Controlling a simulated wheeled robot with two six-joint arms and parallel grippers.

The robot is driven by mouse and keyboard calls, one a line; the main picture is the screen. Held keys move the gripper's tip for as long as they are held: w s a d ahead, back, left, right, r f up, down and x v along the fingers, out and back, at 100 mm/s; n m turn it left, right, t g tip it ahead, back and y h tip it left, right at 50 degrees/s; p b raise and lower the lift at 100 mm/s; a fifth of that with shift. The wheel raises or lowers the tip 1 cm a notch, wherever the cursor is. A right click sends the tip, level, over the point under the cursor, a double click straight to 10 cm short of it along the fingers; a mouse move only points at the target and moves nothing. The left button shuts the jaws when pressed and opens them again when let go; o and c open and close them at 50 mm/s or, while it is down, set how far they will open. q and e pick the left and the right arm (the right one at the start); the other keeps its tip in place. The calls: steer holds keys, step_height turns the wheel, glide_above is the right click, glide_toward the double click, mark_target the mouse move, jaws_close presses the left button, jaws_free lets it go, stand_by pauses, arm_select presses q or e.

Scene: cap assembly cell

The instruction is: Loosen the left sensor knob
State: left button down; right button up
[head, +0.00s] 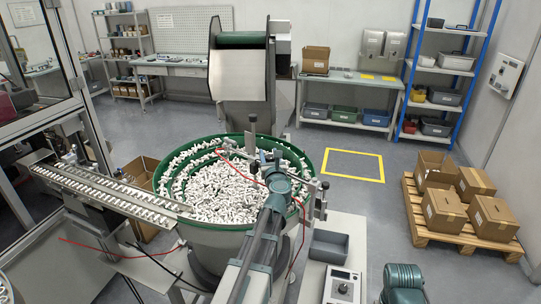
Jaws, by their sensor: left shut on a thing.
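The green-rimmed bowl feeder (173,158) stands in the middle, full of small white and grey parts. My left arm reaches over it from the bottom of the picture. My left gripper (270,157) is at the far inner side of the bowl, close to a grey upright bracket (252,133) at the rim. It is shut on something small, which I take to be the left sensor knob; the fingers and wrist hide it. Another bracket with small fittings (318,190) stands on the bowl's right rim. My right gripper is not in view.
A metal track (105,187) leaves the bowl to the left. Thin red cables (236,167) cross the bowl near my left arm. A grey bin (329,245) and a control box (342,287) stand at the right. A pallet with cartons (462,232) is farther right; open floor lies between.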

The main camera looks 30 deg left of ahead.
arm_select(q)
steer(key=shift+s+a+n+g+y, duration=0.1)
steer(key=shift+a+n+g+y, duration=0.05)
steer(key=shift+n+g+y, duration=0.85)
steer(key=shift+c, duration=2)
jaws_free()
steer(key=shift+s, duration=0.1)
steer(key=v, duration=1.3)
steer(key=shift+d, duration=0.4)
steer(key=shift+f, duration=0.15)
